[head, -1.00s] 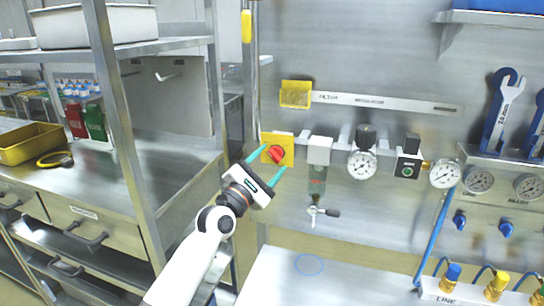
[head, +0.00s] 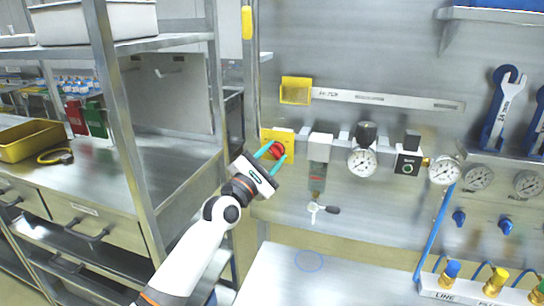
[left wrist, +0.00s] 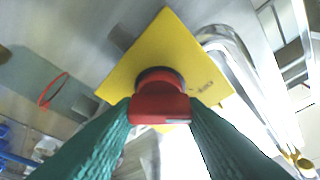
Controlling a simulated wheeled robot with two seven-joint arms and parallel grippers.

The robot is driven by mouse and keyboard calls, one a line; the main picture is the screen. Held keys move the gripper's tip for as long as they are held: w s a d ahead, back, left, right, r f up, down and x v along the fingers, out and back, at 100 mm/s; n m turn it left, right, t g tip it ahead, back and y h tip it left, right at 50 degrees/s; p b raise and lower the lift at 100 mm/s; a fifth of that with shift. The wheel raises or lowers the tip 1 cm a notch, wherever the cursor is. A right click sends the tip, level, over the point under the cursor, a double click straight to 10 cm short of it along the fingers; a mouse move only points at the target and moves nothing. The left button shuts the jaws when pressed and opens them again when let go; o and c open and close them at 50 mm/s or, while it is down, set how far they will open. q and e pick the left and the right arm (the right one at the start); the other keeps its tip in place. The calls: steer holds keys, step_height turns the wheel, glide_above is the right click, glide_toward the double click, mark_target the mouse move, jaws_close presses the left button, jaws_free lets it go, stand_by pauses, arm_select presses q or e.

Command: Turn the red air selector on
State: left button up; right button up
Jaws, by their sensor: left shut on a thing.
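The red air selector (head: 277,149) is a red knob on a yellow square plate (head: 268,137), fixed to the metal wall panel. In the left wrist view the red knob (left wrist: 159,98) stands in front of the yellow plate (left wrist: 172,45). My left gripper (head: 273,155) reaches it from the lower left. Its green fingers (left wrist: 160,115) are on both sides of the knob, shut on it. The fingers hide part of the knob's sides. My right gripper is in neither view.
Right of the selector, a filter unit (head: 319,148), a round gauge (head: 362,163) and a black-topped unit (head: 408,155) line the panel. A steel shelf rack (head: 125,110) stands close left of my arm. A white bench top (head: 290,280) lies below.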

arm_select(q)
steer(key=shift+m, duration=0.5)
steer(key=shift+m+g+b, duration=0.3)
steer(key=shift+m+g, duration=0.3)
steer(key=shift+m, duration=0.2)
steer(key=shift+m+g+h, duration=0.3)
steer(key=shift+m+h, duration=0.1)
steer(key=shift+m, duration=0.6)
steer(key=m+g+p, duration=0.1)
steer(key=m, duration=0.2)
steer(key=shift+r+m+y, duration=0.15)
steer(key=shift+m+y, duration=0.15)
steer(key=m+g+p, duration=0.1)
steer(key=m+p, duration=0.1)
steer(key=m+y+p, duration=0.1)
steer(key=m+p, duration=0.1)
steer(key=m, duration=0.1)
steer(key=shift+r+g+y, duration=0.1)
steer(key=shift+g+y, duration=0.2)
steer(key=shift+g, duration=0.1)
steer(key=shift+m+g+y+p, duration=0.3)
steer(key=shift+m+y+p, duration=0.3)
steer(key=shift+m+p, duration=0.55)
steer(key=shift+f+m+y+p, duration=0.2)
steer(key=shift+m+y+p, duration=0.25)
steer(key=shift+m, duration=0.2)
steer(key=shift+f, duration=0.1)
